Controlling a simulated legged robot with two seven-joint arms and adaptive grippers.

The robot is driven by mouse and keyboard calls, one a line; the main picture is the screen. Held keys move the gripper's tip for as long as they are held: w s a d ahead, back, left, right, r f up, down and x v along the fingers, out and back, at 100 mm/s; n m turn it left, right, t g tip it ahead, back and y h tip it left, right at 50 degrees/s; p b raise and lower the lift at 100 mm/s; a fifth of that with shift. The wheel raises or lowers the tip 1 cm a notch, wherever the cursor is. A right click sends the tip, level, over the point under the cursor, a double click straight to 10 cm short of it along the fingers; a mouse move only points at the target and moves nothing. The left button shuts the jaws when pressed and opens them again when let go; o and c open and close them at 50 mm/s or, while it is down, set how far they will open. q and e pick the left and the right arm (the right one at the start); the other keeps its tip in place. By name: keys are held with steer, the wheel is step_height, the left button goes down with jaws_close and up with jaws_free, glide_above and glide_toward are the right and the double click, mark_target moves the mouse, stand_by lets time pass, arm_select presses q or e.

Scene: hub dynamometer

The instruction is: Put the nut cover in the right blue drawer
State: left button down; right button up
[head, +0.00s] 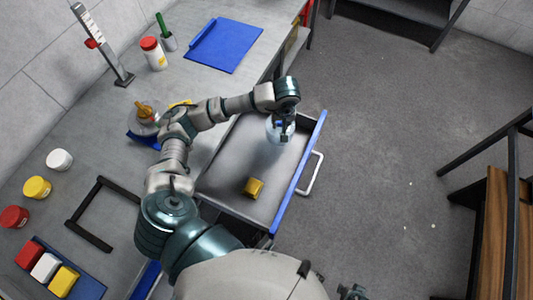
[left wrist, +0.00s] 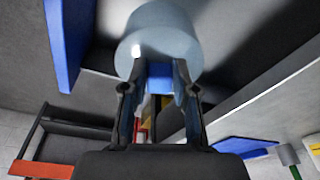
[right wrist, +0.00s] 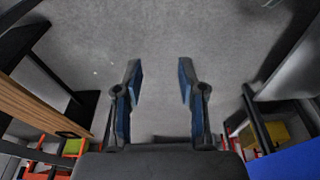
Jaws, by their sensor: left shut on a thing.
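The nut cover seems to be the pale blue, round, glassy piece (head: 275,132) in my left gripper (head: 286,128). In the left wrist view this pale blue piece (left wrist: 160,35) is large and round, and the fingers (left wrist: 158,75) are shut on its narrower end. The open drawer (head: 228,172) has a grey floor, a blue front and a white handle. In the head view my left gripper and the piece are over the drawer's far end; contact with the floor cannot be told. My right gripper (right wrist: 158,82) is open and empty above the grey floor.
A small yellow block (head: 254,187) lies in the drawer. The worktop holds a blue mat (head: 225,45), a red-lidded bottle (head: 153,53), a black frame (head: 98,212) and several coloured jars and blocks. A wooden-topped bench (head: 495,230) stands at right; open floor lies between.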

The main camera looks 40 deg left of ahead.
mark_target(281, 129)
arm_select(q)
step_height(281, 129, down, 6)
steer(key=shift+r+b, duration=0.25)
steer(key=shift+b, duration=0.05)
step_height(281, 129, down, 4)
steer(key=shift+r, duration=0.25)
arm_select(e)
steer(key=r, duration=0.2)
steer(key=shift+w+a+r+t, duration=0.2)
steer(key=shift+w+r+t, duration=0.1)
steer(key=shift+w+t, duration=0.1)
arm_select(q)
steer(key=c, duration=0.9)
jaws_free()
arm_select(e)
steer(key=shift+w, duration=0.15)
